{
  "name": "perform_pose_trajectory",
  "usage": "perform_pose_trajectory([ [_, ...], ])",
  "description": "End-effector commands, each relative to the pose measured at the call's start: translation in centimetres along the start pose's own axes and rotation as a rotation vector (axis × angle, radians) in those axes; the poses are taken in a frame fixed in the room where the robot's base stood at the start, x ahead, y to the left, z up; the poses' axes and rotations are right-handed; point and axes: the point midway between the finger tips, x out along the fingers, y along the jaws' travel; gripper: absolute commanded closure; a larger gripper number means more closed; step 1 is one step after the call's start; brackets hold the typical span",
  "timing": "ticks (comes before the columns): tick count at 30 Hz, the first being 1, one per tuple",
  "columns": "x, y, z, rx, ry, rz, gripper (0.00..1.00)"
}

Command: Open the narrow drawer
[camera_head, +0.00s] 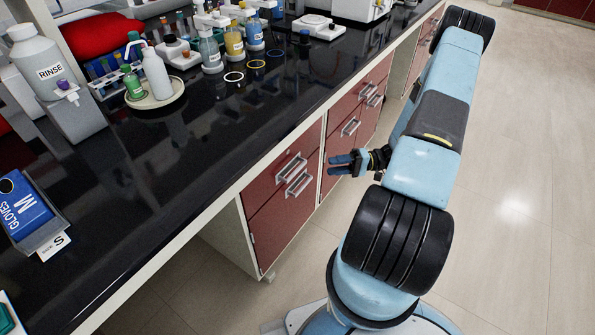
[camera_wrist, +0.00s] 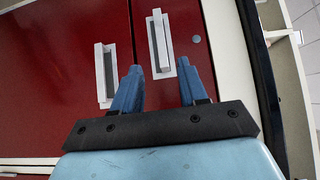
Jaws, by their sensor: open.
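The narrow drawer (camera_head: 263,182) is the slim red upper front of the nearest cabinet under the black counter, and looks closed. It also shows as the right red panel in the wrist view (camera_wrist: 186,22). Its pale bar handle (camera_head: 290,164) also shows in the wrist view (camera_wrist: 160,43). My gripper (camera_head: 332,165) is open and empty, its blue fingers pointing at the cabinet. In the wrist view, the fingers (camera_wrist: 159,65) lie either side of the drawer handle's lower part. In the head view they appear apart from the handle.
A larger red front below has its own handle (camera_head: 299,184), also in the wrist view (camera_wrist: 104,75), close to my left finger. More red drawers (camera_head: 350,126) stand farther along. The black counter (camera_head: 160,200) overhangs, carrying bottles and a glove box (camera_head: 25,212). Floor at right is clear.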

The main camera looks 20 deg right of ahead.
Motion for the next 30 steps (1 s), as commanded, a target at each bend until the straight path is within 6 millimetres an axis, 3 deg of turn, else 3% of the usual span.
perform_pose_trajectory([
  [5, 1.5, 0.0, 0.0, 0.000, 0.001, -0.005, 0.57],
  [21, 10.6, 0.1, 0.0, 0.002, -0.001, -0.002, 0.57],
  [30, 13.5, 0.0, 0.0, 0.001, 0.001, -0.003, 0.57],
])
